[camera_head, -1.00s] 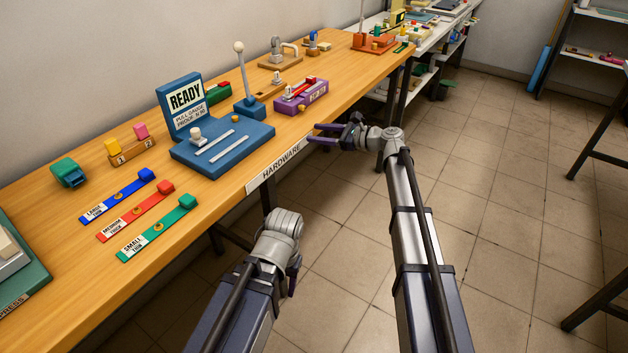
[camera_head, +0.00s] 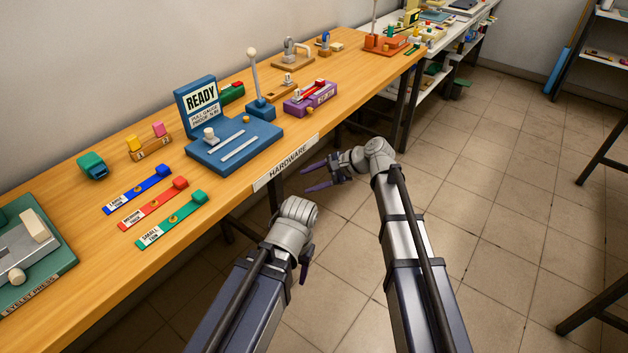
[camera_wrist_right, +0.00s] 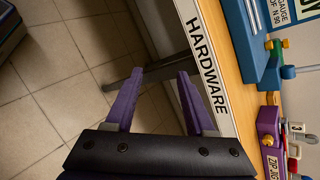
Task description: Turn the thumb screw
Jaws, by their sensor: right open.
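No part is labelled as the thumb screw. A purple jig (camera_head: 312,98) on the bench has a small brass knob (camera_head: 309,111) on its front; in the right wrist view this knob (camera_wrist_right: 268,141) shows at right. The blue pull-gauge fixture (camera_head: 232,147) stands beside it with a silver knob (camera_head: 210,136). My right gripper (camera_head: 312,177) is open and empty, off the bench's front edge and below the HARDWARE label; its purple fingers also show in the right wrist view (camera_wrist_right: 155,88). My left gripper (camera_head: 303,268) hangs low in front of the bench, its fingers mostly hidden behind the wrist.
Blue, red and green strips (camera_head: 152,208) lie on the wooden bench (camera_head: 100,255). An eyelet press (camera_head: 30,250) is at far left. The bench's front edge carries a HARDWARE label (camera_head: 286,163). Tiled floor (camera_head: 490,190) to the right is open.

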